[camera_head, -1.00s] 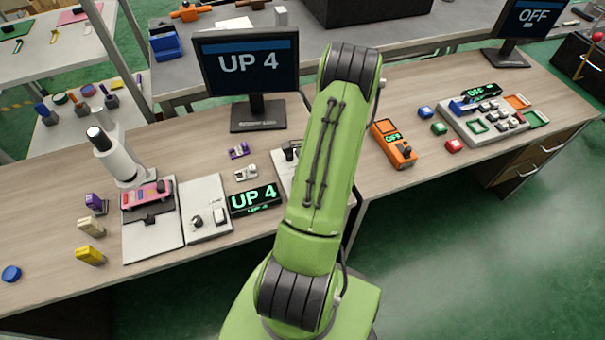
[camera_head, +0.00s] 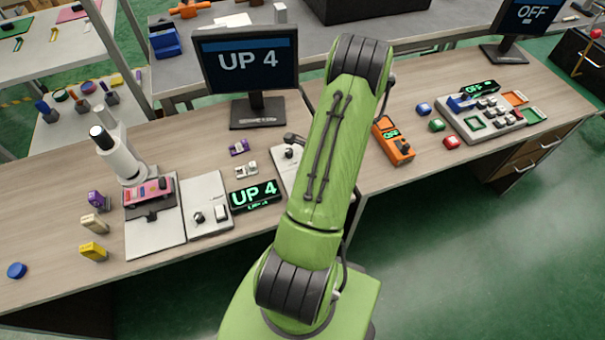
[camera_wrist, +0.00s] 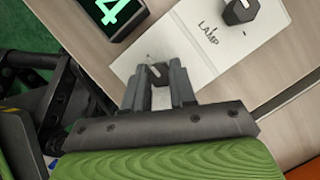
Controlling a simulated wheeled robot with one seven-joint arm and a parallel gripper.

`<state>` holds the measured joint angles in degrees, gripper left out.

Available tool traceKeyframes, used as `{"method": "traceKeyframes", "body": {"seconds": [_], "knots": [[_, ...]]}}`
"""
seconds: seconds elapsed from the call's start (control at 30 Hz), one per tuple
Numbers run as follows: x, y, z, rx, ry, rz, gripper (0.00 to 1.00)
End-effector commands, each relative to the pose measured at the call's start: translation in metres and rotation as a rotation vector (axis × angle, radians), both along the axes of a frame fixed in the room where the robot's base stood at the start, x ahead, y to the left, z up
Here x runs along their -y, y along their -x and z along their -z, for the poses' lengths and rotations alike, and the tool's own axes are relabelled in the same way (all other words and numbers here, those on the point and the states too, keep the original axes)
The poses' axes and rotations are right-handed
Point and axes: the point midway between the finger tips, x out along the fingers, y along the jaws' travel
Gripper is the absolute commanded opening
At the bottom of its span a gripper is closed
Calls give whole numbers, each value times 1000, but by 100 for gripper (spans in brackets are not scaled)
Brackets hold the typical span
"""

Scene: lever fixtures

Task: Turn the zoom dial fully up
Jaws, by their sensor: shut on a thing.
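In the wrist view, my gripper (camera_wrist: 157,92) is shut on a small dark dial (camera_wrist: 157,74) on a pale panel (camera_wrist: 190,40). No label for this dial can be read. The same panel has a second dark knob (camera_wrist: 240,11) marked LAMP, apart from my fingers. A black display (camera_wrist: 112,16) beside the panel shows a green 4. In the head view, the display (camera_head: 255,194) reads UP 4, as does the monitor (camera_head: 248,60) behind it. The panel (camera_head: 284,177) is partly hidden by my arm, and my gripper is hidden there.
A white microscope (camera_head: 118,158) stands on the left with a pink slide tray (camera_head: 150,189). Another pale panel with knobs (camera_head: 207,190) lies beside it. An orange device (camera_head: 393,142) and a grey button console (camera_head: 490,118) are on the right. Small coloured blocks lie around.

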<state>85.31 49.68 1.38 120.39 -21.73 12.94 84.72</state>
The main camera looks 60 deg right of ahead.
Motion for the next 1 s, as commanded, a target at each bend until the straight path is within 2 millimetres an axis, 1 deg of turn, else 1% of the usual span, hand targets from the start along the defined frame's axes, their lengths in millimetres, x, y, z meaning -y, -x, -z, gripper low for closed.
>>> {"method": "traceKeyframes", "body": {"seconds": [0.5,0.53,0.6,0.7,0.93,1.0], "knots": [[1,0,0,-1,3,23,0],[1,0,0,-2,2,22,27],[1,0,0,-1,2,22,38],[0,0,0,-1,1,22,51],[0,0,0,-1,0,21,51],[1,1,-3,0,2,21,51]]}}
